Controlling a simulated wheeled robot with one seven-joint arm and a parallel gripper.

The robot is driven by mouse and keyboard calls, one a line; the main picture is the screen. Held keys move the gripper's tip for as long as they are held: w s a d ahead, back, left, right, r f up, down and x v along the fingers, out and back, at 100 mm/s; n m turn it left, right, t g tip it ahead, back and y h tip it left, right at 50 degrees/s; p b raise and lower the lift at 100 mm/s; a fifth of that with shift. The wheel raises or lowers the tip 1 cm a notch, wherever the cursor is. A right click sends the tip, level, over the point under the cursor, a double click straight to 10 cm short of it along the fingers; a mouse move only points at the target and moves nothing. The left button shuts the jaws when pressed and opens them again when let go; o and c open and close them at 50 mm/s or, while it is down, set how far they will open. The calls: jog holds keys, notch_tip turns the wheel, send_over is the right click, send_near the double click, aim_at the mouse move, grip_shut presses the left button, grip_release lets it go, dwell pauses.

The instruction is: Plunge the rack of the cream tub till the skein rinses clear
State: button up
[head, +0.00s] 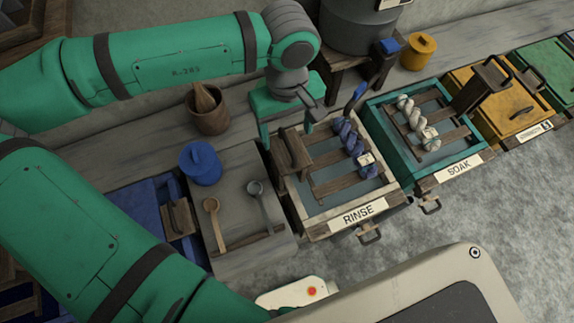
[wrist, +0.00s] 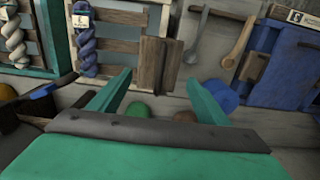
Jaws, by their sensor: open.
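The cream tub (head: 297,206) carries a RINSE label and holds grey-blue liquid. A slatted wooden rack (head: 333,186) lies across it, with an upright wooden handle (head: 293,153) at its left end. A twisted blue skein (head: 350,138) with a pale tag lies on the rack's right side; it also shows in the wrist view (wrist: 87,48). My gripper (head: 287,139) is open above the handle end. In the wrist view, the handle (wrist: 159,64) stands ahead of and between my two green fingertips (wrist: 160,80). I cannot tell whether either finger touches it.
A teal SOAK tub (head: 379,119) with a white skein (head: 412,115) stands right of the cream tub. A grey board with two spoons (head: 213,222), a blue lidded pot (head: 200,165) and a brown pot (head: 208,115) lie left. A dark vat (head: 360,28) stands behind.

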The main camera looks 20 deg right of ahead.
aim_at(287, 141)
jog(key=shift+f, duration=2.4)
jog(key=shift+f, duration=0.25)
jog(key=shift+c, duration=0.3)
jog(key=shift+f, duration=0.1)
grip_shut()
